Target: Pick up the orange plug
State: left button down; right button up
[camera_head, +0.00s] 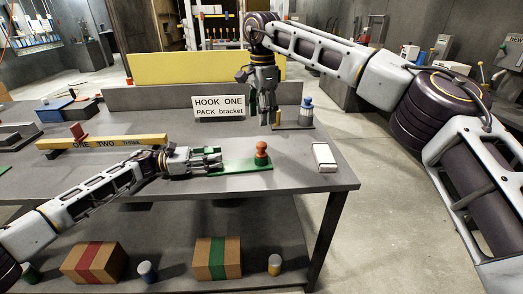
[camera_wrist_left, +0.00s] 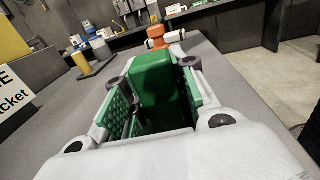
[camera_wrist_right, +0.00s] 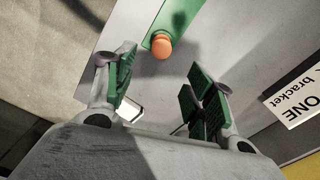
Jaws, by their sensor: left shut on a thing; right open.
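The orange plug (camera_head: 262,152) stands upright at the right end of the green bracket (camera_head: 240,167) on the table. It also shows at the top of the left wrist view (camera_wrist_left: 156,38) and the right wrist view (camera_wrist_right: 161,46). My left gripper (camera_head: 217,160) is shut on the green bracket, whose green body (camera_wrist_left: 160,85) fills the space between the fingers. My right gripper (camera_head: 266,120) points down behind the plug, apart from it. In the right wrist view its open fingers (camera_wrist_right: 162,88) have nothing between them, and the plug appears beyond them.
A base plate (camera_head: 290,125) with a yellow post and a blue-topped bottle (camera_head: 306,112) stands beside my right gripper. A white box (camera_head: 324,157) lies right of the plug. A sign (camera_head: 219,108) stands behind. A yellow bar (camera_head: 100,146) lies at the left.

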aim_at(262, 143)
jog(key=shift+f, duration=0.1)
jog(key=shift+f, duration=3.35)
jog(key=shift+f, duration=0.1)
jog(key=shift+w+a+f, duration=0.1)
jog(key=shift+f, duration=2.4)
jog(key=c, duration=0.9)
